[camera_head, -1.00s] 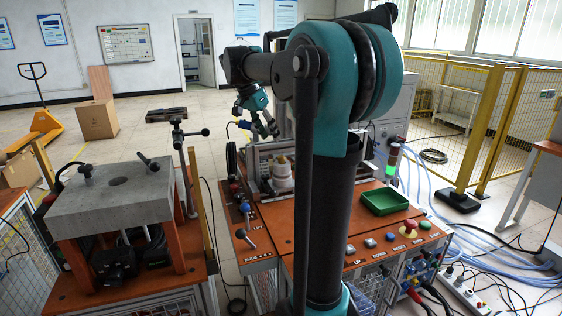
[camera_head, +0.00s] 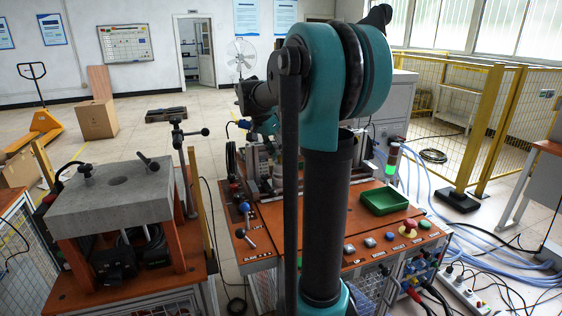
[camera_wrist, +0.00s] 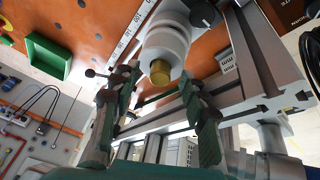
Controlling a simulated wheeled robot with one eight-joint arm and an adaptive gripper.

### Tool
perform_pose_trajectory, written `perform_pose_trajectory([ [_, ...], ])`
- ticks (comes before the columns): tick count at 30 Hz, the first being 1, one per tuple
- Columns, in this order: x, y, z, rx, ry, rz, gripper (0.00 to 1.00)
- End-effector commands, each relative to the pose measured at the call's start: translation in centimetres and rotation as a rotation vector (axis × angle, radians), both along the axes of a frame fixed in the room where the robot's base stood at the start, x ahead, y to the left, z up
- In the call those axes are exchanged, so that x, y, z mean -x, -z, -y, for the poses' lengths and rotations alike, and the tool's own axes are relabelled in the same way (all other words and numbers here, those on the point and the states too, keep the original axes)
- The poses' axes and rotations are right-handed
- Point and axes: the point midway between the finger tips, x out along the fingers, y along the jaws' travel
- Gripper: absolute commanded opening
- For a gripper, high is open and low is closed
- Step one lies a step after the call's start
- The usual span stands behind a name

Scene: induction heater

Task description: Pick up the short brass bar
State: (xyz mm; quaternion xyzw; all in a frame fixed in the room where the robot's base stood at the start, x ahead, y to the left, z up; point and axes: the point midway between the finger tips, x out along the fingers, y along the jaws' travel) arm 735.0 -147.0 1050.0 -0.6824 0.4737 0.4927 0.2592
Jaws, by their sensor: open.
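The short brass bar (camera_wrist: 160,72) shows in the wrist view as a gold end sticking out of a white round holder (camera_wrist: 165,45). The rest of its length is hidden inside the holder. My gripper (camera_wrist: 158,86) is open, with one green finger to the left and one to the right of the brass end. No finger is seen closed on the bar, and the exact gap to it is hard to judge. In the head view, my arm hides the bar and most of the gripper.
A metal frame (camera_wrist: 255,60) stands close to the right of the gripper in the wrist view. A green tray (camera_head: 383,201) lies on the orange bench (camera_head: 340,235), with several buttons in front. A grey block table (camera_head: 112,190) stands at left.

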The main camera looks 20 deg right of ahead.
Motion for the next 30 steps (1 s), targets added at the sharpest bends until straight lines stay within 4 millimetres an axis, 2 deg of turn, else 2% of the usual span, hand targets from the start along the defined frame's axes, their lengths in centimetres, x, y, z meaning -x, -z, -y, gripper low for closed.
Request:
perform_pose_trajectory([
  [2,0.0,0.0,0.0,0.0,0.0,0.0,0.43],
  [12,0.0,0.0,0.0,0.0,0.0,0.0,0.01],
  [23,0.0,-0.1,0.0,0.0,0.0,0.0,0.0],
  [30,0.0,-1.7,0.0,0.0,0.0,0.0,0.0],
])
